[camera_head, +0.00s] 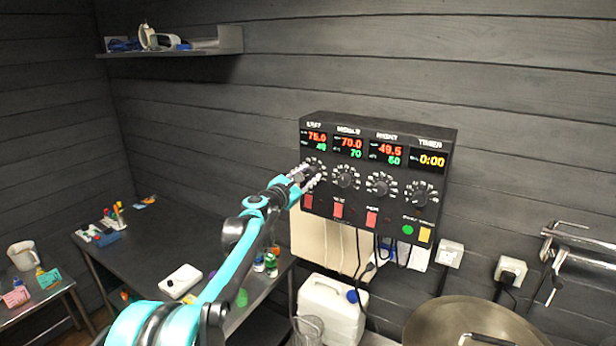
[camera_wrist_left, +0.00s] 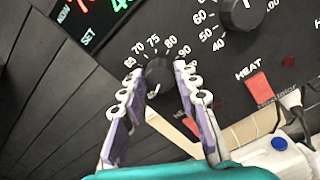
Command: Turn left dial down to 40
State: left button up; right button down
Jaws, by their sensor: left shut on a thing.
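The black control box (camera_head: 380,150) is mounted on the wall with a row of dials under its displays. The left display (camera_head: 316,141) reads 75.0 in red, with a green set value below that looks like 40. My left gripper (camera_head: 307,177) reaches the left dial, and its fingers cover much of it. In the left wrist view, the black left dial (camera_wrist_left: 157,76) sits between the two fingertips of the gripper (camera_wrist_left: 158,71), which is shut on it. Scale numbers from 65 to 80 show above the dial. My right gripper is not in view.
The middle dial (camera_head: 346,177) and right dial (camera_head: 381,186) are close to the right of the gripper. Red switches (camera_head: 337,207) sit below. A white canister (camera_head: 331,310) and a large round lid (camera_head: 470,325) stand underneath. A dark table (camera_head: 150,250) is at left.

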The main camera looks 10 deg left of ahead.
pick_arm(q)
jog(key=o, duration=1.2)
jog(key=shift+c, duration=0.2)
jog(key=shift+s, duration=0.1)
jog(key=v, duration=1.2)
jog(key=shift+f, duration=0.1)
jog(key=s+d+f+m+g+b, duration=0.3)
jog(key=s+d+f+m+b, duration=0.3)
jog(key=s+f, duration=0.35)
jog(key=s+d+f+m+g+b, duration=0.3)
jog(key=s+d+f+m+b, duration=0.2)
jog(key=s+f+m, duration=0.5)
jog(key=s+a+f+m+g+y+b, duration=0.2)
jog(key=s+f+m+b, duration=0.3)
jog(key=s+f, duration=0.4)
jog(key=s+a+f+m+g+y+b, duration=0.2)
jog(key=s+f, duration=0.7)
jog(key=f, duration=0.8)
jog(key=a+m+y+b, duration=0.1)
jog(key=a+m+b, duration=0.1)
jog(key=m+b, duration=0.1)
jog(key=shift+s+m+y, duration=0.3)
jog(key=shift+s, duration=0.1)
